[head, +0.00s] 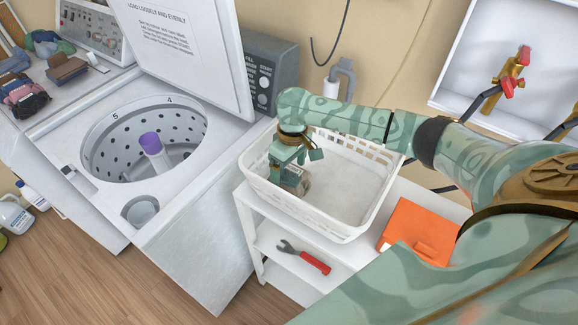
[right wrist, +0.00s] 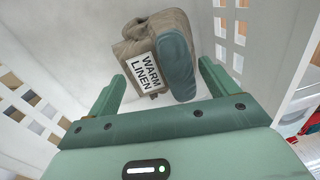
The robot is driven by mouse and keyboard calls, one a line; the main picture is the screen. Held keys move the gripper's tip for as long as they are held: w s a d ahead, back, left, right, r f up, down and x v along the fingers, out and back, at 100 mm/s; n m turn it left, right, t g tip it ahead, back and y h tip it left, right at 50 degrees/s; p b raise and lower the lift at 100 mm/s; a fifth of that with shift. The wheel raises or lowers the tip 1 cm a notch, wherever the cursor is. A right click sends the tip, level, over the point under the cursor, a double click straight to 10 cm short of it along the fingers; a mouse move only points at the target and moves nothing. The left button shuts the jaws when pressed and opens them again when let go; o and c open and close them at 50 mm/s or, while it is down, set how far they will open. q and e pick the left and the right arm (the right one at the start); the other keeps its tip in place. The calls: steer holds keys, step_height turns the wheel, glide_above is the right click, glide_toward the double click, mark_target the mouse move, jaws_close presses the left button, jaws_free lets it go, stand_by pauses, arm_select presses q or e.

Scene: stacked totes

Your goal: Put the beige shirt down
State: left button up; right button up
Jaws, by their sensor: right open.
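The beige shirt (right wrist: 150,42) is a folded bundle lying on the floor of the white basket (head: 357,230). It bears a white label reading "WARM LINEN", and a dark teal rounded piece (right wrist: 177,66) lies against it. In the head view only a small beige part of the shirt (head: 304,187) shows beside my right gripper (head: 292,188), which reaches down into the left end of the basket. In the right wrist view my right gripper's fingers (right wrist: 160,88) are spread apart, with the shirt just beyond them. My left gripper is out of view.
The basket stands on a white cart (head: 246,215), and the rest of its floor is clear. An open washer (head: 195,225) stands left. A red-handled wrench (head: 305,257) lies on the lower shelf, and an orange box (head: 418,230) is at right. Folded clothes (head: 25,92) lie far left.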

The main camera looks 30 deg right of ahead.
mark_target(291, 173)
steer(key=shift+r, duration=0.1)
steer(key=shift+r+b, duration=0.3)
step_height(291, 173, up, 12)
steer(key=d+p, duration=0.1)
steer(key=p, duration=0.4)
steer(key=shift+w+r, duration=0.15)
steer(key=shift+r, duration=0.05)
